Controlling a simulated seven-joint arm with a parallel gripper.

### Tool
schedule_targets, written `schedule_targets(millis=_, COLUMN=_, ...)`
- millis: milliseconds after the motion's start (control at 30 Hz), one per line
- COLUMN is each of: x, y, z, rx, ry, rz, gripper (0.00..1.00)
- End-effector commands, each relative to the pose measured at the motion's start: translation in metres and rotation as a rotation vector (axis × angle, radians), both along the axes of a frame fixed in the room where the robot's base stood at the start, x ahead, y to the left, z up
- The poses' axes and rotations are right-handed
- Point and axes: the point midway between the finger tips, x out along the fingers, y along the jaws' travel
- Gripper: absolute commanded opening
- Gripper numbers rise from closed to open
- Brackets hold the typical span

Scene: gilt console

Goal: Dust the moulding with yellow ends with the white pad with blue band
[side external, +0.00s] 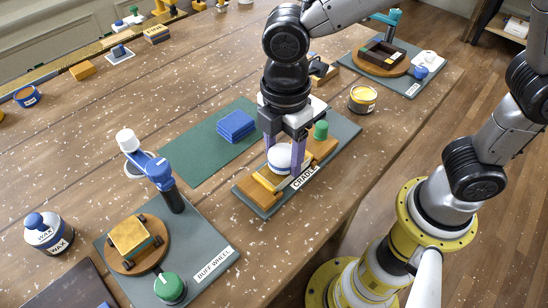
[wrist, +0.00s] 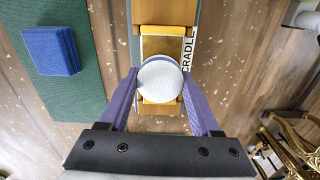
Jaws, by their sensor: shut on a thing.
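My gripper (side external: 284,161) has purple fingers and is shut on the white pad with blue band (side external: 279,157), a round pad held between the fingertips. The pad also shows in the wrist view (wrist: 160,82). Below it, in the cradle, lies the moulding with yellow ends (wrist: 163,48); one yellow end shows in the side view (side external: 265,184). The pad hides the moulding's middle. I cannot tell whether the pad touches it. The cradle (side external: 259,204) is a grey board with wooden blocks and a "CRADLE" label.
A green mat (side external: 195,158) with blue cloths (side external: 236,126) lies left of the cradle. The buff wheel board (side external: 206,270) is at front left, a yellow tin (side external: 362,99) at right. A board with a round wooden stand (side external: 380,59) is at the back right.

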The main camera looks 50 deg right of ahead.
Motion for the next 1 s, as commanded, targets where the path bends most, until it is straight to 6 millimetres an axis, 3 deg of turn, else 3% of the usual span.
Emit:
schedule_targets(millis=467, x=-0.001, y=-0.045, z=-0.001, rx=-0.002, ry=0.002, rz=-0.002, gripper=0.04)
schedule_targets(millis=1000, x=0.000, y=0.006, z=-0.001, rx=-0.001, ry=0.001, rz=0.003, gripper=0.04)
